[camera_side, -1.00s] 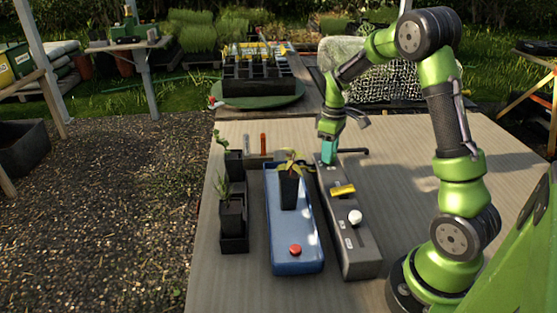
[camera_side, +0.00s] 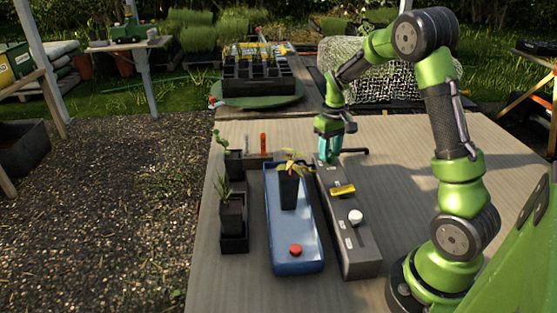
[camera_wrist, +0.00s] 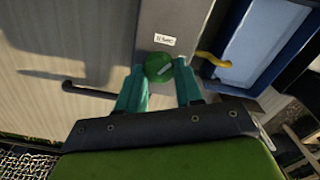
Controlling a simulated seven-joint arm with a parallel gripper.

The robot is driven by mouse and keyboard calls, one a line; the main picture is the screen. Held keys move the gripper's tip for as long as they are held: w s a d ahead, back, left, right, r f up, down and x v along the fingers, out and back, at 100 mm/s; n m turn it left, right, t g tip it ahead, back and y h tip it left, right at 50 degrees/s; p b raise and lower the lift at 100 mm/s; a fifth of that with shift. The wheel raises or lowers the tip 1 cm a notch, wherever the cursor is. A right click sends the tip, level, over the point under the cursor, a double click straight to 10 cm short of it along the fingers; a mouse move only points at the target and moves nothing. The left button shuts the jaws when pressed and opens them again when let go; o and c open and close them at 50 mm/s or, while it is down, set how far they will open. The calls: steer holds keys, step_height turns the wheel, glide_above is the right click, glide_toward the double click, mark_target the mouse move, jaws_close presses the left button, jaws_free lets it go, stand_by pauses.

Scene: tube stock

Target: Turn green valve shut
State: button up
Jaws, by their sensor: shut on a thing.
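The block also carries a yellow handle (camera_side: 343,190) and a white knob (camera_side: 355,216). A dark pipe (camera_side: 354,151) sticks out right of my gripper. Close left is a blue tray (camera_side: 298,267) with a potted plant (camera_side: 289,188) and a red knob (camera_side: 295,250). The table's right side is clear.

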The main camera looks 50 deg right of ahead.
mark_target(331, 154)
steer(key=m, duration=0.5)
steer(key=shift+m, duration=0.3)
steer(key=m, duration=0.5)
steer(key=shift+m, duration=0.4)
steer(key=shift+d, duration=0.1)
steer(key=o, duration=1)
steer(key=shift+s, duration=0.1)
steer(key=shift+o, duration=0.2)
steer(key=shift+r, duration=0.1)
step_height(331, 154, up, 17)
